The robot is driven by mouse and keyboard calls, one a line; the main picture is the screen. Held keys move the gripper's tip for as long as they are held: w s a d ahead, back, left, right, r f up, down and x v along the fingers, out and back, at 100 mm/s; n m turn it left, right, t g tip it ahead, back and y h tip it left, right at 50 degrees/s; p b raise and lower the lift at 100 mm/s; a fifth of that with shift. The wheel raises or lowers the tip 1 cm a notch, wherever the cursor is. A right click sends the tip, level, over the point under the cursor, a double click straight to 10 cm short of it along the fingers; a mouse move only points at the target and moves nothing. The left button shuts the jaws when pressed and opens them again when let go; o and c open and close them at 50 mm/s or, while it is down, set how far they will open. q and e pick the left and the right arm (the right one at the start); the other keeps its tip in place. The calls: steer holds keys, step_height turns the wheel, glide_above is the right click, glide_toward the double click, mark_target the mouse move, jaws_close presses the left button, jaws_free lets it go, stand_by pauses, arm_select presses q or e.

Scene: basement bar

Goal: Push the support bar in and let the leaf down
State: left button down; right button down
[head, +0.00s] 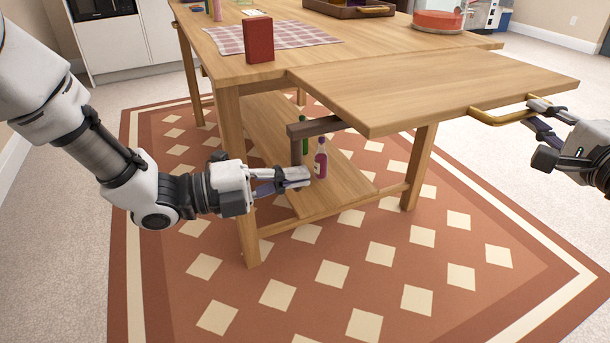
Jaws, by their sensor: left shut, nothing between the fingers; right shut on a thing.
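The wooden table's leaf (440,85) is raised and looks about level with the tabletop. A brown support bar (318,126) sticks out under the leaf's near left edge, with a short post (297,150) hanging from its end. My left gripper (305,176) is shut and empty, at the lower end of the post; I cannot tell whether it touches it. A brass handle (487,118) is fixed to the leaf's right edge. My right gripper (535,108) is shut on this handle. The rest of the bar is hidden under the leaf.
Bottles (321,160) stand on the lower shelf (345,196). The patterned rug in front is clear.

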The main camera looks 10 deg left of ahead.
steer(key=shift+r, duration=0.35)
arm_select(q)
steer(key=w+a, duration=1.2)
steer(key=w, duration=0.5)
steer(key=shift+a+r, duration=0.15)
steer(key=shift+a, duration=0.1)
arm_select(e)
steer(key=shift+d, duration=0.1)
arm_select(q)
steer(key=s+a+f, duration=0.1)
steer(key=s+a, duration=0.2)
steer(key=s, duration=0.4)
steer(key=s+a+f, duration=0.2)
steer(key=s+a, duration=0.1)
steer(key=s, duration=0.5)
steer(key=shift+a+f, duration=0.15)
